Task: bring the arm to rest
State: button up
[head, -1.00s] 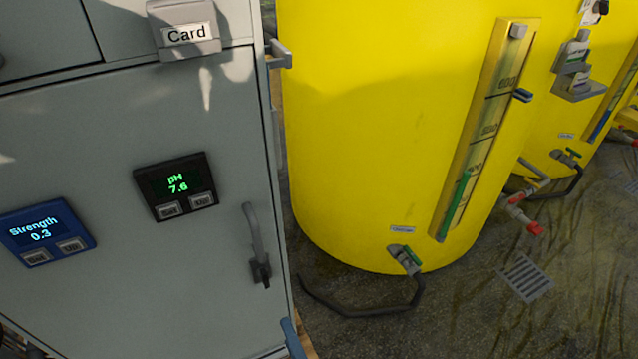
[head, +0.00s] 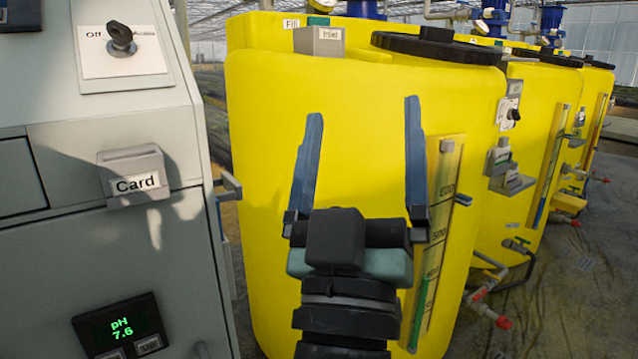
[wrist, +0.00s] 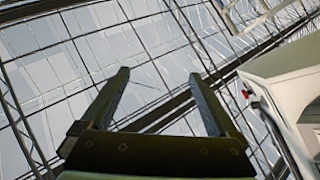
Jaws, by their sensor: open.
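My gripper (head: 360,155) is raised in the middle of the head view, its two blue fingers pointing up and spread wide apart. Nothing is between them. Behind it in the head view stands the large yellow tank (head: 270,180); I cannot tell the distance between them. In the wrist view my gripper (wrist: 160,90) also shows open and empty, against the greenhouse roof (wrist: 60,60).
A grey cabinet (head: 100,240) with a Card holder (head: 135,178), a key switch (head: 122,38) and a pH display (head: 120,325) stands at left. More yellow tanks (head: 540,110) with valves and pipes stand at right. A pale box-like body (wrist: 290,80) is at the wrist view's right.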

jog(key=s+a+r+m+t+y+p, duration=0.1)
jog(key=s+a+r+y, duration=0.1)
jog(key=s+r, duration=0.3)
jog(key=s+a+r+m+y+p, duration=0.1)
jog(key=s+a+r+y, duration=0.2)
jog(key=r, duration=0.4)
notch_tip(320, 180, up, 27)
jog(key=d+p, duration=0.1)
jog(key=p, duration=2.7)
jog(key=shift+d+r+h, duration=0.2)
jog(key=shift+d+h, duration=0.05)
jog(key=shift+h, duration=0.15)
